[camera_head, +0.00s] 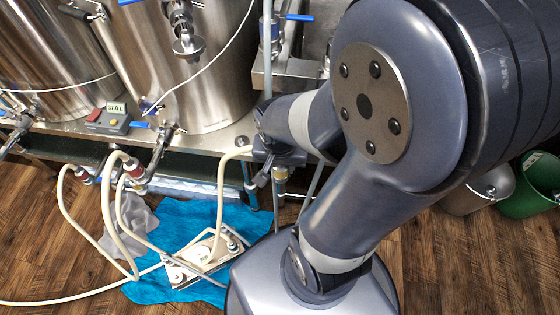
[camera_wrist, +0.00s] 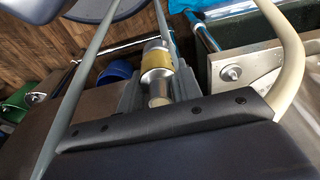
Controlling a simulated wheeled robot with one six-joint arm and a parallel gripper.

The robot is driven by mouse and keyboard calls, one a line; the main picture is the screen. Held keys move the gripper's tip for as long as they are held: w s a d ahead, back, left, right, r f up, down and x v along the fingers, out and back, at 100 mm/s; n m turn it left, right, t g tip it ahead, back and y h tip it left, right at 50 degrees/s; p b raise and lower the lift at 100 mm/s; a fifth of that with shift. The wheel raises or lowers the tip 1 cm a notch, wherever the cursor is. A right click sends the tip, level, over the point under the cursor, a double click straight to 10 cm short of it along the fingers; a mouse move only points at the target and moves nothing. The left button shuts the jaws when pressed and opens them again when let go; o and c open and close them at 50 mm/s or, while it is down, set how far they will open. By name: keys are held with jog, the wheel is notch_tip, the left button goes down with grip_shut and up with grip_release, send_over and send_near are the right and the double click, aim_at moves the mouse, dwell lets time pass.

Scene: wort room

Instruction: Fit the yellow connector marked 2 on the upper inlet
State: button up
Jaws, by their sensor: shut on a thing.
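In the wrist view a metal connector with a yellow band (camera_wrist: 157,72) sits between the two grey fingers of my gripper (camera_wrist: 157,92). The jaws are shut on it. I cannot read a number on it. In the head view my gripper (camera_head: 277,152) is at the front edge of the steel bench, below the valve assembly, and my arm hides part of it. A cream hose (camera_head: 221,185) rises from the plate chiller (camera_head: 205,262) to my gripper; a cream hose (camera_wrist: 291,60) also curves past it in the wrist view. I cannot make out the upper inlet for certain.
The plate chiller lies on a blue towel (camera_head: 178,219) on the wooden floor. Several cream hoses loop to its left, some with red-banded connectors (camera_head: 130,165). Steel kettles (camera_head: 190,70) and a control box (camera_head: 108,119) stand on the bench. A green bucket (camera_head: 540,180) is at right.

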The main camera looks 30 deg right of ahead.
jog(key=shift+r, duration=0.15)
jog(key=shift+r+p, duration=2.1)
jog(key=shift+r, duration=0.05)
